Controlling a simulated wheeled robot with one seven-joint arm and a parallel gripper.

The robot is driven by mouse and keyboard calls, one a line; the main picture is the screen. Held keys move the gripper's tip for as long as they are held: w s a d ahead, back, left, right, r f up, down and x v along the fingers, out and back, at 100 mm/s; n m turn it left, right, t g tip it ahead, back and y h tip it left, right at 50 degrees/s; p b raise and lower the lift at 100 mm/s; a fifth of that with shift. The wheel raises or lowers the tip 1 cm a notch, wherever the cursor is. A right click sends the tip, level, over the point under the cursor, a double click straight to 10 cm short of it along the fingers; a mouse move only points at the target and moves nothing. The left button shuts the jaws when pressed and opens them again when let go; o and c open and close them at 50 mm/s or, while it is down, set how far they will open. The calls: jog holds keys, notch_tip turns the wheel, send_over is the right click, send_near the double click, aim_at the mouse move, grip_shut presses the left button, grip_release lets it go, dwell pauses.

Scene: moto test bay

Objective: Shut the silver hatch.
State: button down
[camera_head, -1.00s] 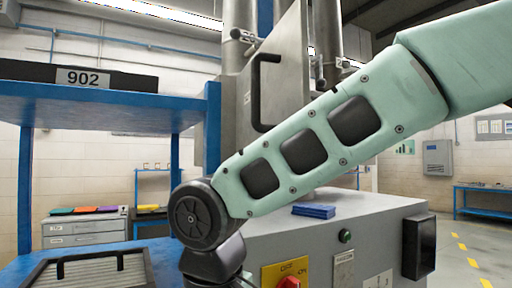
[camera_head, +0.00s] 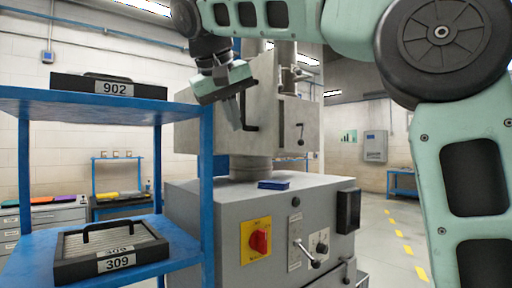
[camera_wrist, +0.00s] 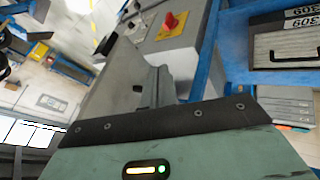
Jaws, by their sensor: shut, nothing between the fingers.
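The silver hatch (camera_head: 265,88) is a grey metal panel with a black bar handle (camera_head: 253,108), on the upper chamber of the grey machine. It appears to stand out at an angle from the chamber; how far is hard to tell. My gripper (camera_head: 240,116) is shut and empty, pointing down just left of the handle in the head view. I cannot tell whether it touches the hatch.
A blue shelf (camera_head: 208,180) stands at the left, holding black bins marked 902 (camera_head: 110,88) and 309 (camera_head: 110,250). The cabinet (camera_head: 190,215) has a red knob (camera_head: 260,240), levers and a blue block (camera_head: 273,184) on top. Open floor lies at the right.

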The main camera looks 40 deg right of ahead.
aim_at(258, 146)
jog(key=shift+w+d+f+p, duration=0.35)
jog(key=shift+d+f, duration=0.65)
jog(key=shift+d, duration=0.3)
jog(key=shift+w+d+f+p, duration=0.25)
jog(key=shift+d+f+p, duration=0.1)
jog(key=shift+d+f, duration=0.8)
jog(key=shift+w+d+f+p, duration=0.35)
jog(key=shift+d+f, duration=0.5)
jog(key=shift+d, duration=0.55)
jog(key=shift+s+d, duration=0.1)
